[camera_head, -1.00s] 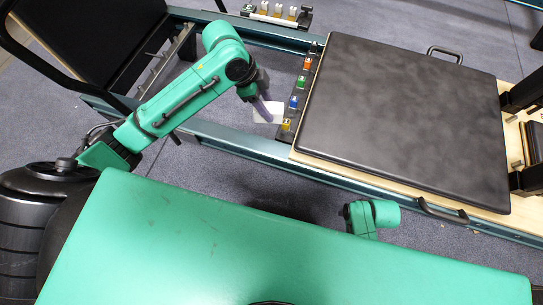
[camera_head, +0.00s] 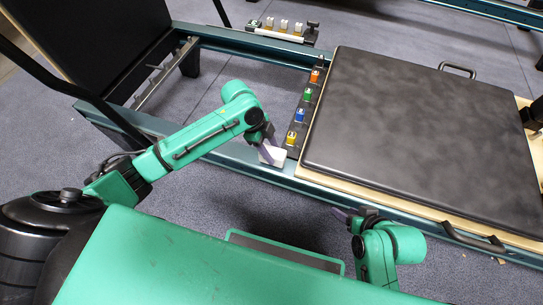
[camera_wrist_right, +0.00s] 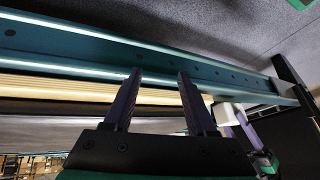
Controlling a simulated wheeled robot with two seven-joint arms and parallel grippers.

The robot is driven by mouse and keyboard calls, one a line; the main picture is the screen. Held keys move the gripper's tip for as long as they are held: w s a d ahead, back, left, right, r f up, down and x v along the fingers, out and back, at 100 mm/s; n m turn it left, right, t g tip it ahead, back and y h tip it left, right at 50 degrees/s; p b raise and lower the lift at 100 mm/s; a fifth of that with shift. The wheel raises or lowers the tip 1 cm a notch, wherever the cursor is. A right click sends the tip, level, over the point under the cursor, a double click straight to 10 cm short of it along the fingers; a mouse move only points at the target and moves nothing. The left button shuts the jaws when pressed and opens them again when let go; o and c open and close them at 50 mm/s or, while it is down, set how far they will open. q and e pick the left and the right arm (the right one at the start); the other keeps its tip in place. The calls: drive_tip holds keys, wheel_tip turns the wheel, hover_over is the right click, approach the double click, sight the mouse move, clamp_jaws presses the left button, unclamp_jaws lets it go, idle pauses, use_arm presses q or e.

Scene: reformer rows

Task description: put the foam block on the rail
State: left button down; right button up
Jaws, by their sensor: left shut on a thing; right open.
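The foam block (camera_head: 273,157) is small and white. My left gripper (camera_head: 267,149) is shut on it, at the near teal rail (camera_head: 222,151) just left of the black carriage pad. I cannot tell whether the block touches the rail. It also shows in the right wrist view (camera_wrist_right: 228,114), beside the rail (camera_wrist_right: 200,66), with a purple left finger by it. My right gripper (camera_head: 347,214) is at the near side of the rail, right of the block. In the right wrist view it is open and empty (camera_wrist_right: 158,77), with its fingers pointing toward the rail.
The carriage pad (camera_head: 420,130) fills the right of the frame. A black strip with coloured tabs (camera_head: 300,116) lies along its left edge. A black handle (camera_head: 473,238) sticks out at the near side. A green-edged panel (camera_head: 285,252) lies in front. Floor shows inside the frame.

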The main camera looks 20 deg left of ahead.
use_arm(q)
wheel_tip(320, 180, down, 2)
drive_tip(key=shift+f, duration=0.2)
drive_tip(key=shift+r, duration=0.1)
drive_tip(key=shift+c, duration=1.7)
unclamp_jaws()
use_arm(e)
drive_tip(key=shift+w+a+f+t+y, duration=0.2)
drive_tip(key=shift+a+f+t, duration=0.1)
drive_tip(key=shift+a, duration=0.15)
drive_tip(key=shift+w+a+f+t+y, duration=0.2)
drive_tip(key=shift+a+f+t, duration=0.1)
drive_tip(key=shift+a, duration=0.15)
